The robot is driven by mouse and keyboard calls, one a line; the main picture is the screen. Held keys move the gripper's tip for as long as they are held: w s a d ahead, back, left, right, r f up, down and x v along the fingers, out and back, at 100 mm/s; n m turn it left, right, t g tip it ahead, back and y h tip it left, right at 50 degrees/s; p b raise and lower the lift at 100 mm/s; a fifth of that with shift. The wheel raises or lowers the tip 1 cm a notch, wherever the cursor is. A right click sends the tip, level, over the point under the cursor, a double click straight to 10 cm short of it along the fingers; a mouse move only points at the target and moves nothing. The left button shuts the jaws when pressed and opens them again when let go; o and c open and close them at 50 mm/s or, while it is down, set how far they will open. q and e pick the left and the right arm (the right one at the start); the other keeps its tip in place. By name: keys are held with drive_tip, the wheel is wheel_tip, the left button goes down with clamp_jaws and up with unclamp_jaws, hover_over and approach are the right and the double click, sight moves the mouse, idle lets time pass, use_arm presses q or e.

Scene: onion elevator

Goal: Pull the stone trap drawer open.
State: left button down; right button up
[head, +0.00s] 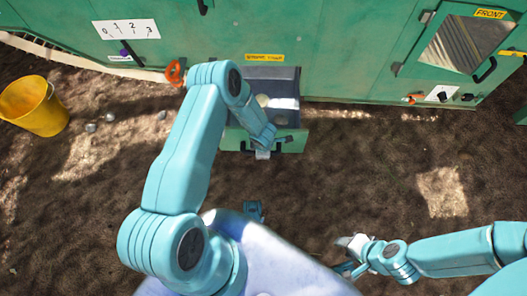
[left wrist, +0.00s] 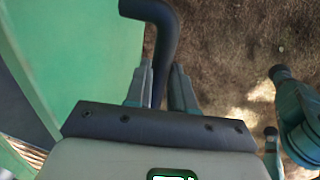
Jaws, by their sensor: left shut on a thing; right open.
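The stone trap drawer (head: 294,143) stands pulled out from the green machine wall, below a yellow label. Its grey inside shows, with pale round stones (head: 263,100) in it. My left gripper (head: 263,152) is at the drawer's green front, partly hidden by my arm. In the left wrist view its fingers (left wrist: 165,90) are shut on the black drawer handle (left wrist: 160,35), with the green front to the left. My right gripper (head: 350,250) is open and empty, low over the soil and away from the drawer.
A yellow bucket (head: 36,105) stands on the soil at the left, with small stones (head: 91,127) beside it. An orange handle (head: 175,72) sticks out left of the drawer. A hatch marked FRONT (head: 466,45) is at the upper right. Soil before the drawer is clear.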

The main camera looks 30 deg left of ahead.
use_arm(q)
drive_tip(key=shift+w+a, duration=0.1)
drive_tip(key=shift+a, duration=0.05)
drive_tip(key=c, duration=1)
unclamp_jaws()
drive_tip(key=shift+o, duration=0.2)
drive_tip(key=shift+r, duration=0.1)
wheel_tip(320, 180, up, 16)
drive_tip(key=s+d+p, duration=0.1)
drive_tip(key=s+p, duration=0.1)
drive_tip(key=p, duration=0.4)
drive_tip(key=shift+s+d, duration=0.35)
drive_tip(key=shift+d, duration=0.05)
